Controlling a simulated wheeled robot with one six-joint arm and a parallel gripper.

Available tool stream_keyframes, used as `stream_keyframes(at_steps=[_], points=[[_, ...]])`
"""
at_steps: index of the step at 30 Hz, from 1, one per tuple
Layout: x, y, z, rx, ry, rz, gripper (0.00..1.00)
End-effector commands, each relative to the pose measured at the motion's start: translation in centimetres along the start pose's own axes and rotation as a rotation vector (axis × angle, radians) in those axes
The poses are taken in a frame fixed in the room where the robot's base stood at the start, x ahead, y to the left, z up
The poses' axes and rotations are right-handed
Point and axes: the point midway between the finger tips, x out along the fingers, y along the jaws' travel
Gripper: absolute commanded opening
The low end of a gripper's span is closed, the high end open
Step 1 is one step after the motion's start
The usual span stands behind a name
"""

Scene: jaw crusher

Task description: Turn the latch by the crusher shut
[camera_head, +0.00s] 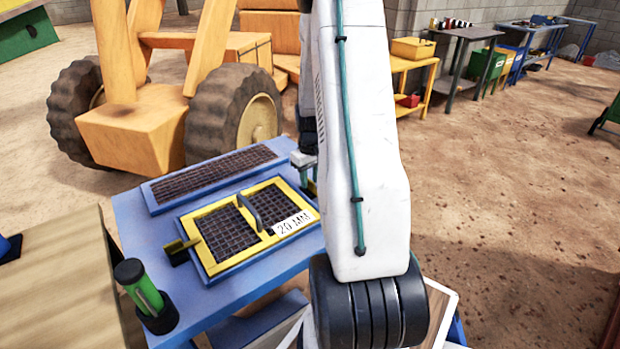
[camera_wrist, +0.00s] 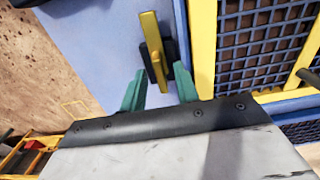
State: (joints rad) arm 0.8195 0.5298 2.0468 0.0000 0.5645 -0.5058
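The latch (camera_wrist: 151,42) is a yellow bar on a black base, on the blue table top (camera_wrist: 95,35). In the wrist view it lies beside the yellow frame of the screen panel (camera_wrist: 203,45), apart from it and roughly parallel to its edge. My gripper (camera_wrist: 158,88) is open, with one green fingertip on either side of the bar's near end. I cannot tell whether either fingertip touches it. In the head view my gripper (camera_head: 306,173) is at the panel's right side, where my arm largely hides this latch.
The panel (camera_head: 243,222) has dark mesh, an upright handle and a "20 MM" label. A second mesh strip (camera_head: 213,172) lies behind it. A green cylinder (camera_head: 138,283) stands at the table's front left. An orange wheeled machine (camera_head: 150,130) stands behind. Open dirt floor lies right.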

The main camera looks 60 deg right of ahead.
Motion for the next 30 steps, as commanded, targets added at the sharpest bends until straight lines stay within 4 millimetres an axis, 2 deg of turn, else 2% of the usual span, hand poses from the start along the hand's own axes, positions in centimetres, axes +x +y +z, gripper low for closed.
stream_keyframes(at_steps=[5,6,9,20,30], points=[[0.02,-0.01,0.01,0.0,0.0,0.0,0.31],[0.01,-0.01,0.01,0.0,0.0,0.0,0.28],[0.0,-0.01,0.01,0.0,0.0,0.0,0.0],[-0.02,0.01,0.01,0.019,0.0,0.0,0.0],[-0.05,0.03,0.0,0.2,0.0,0.0,0.0]])
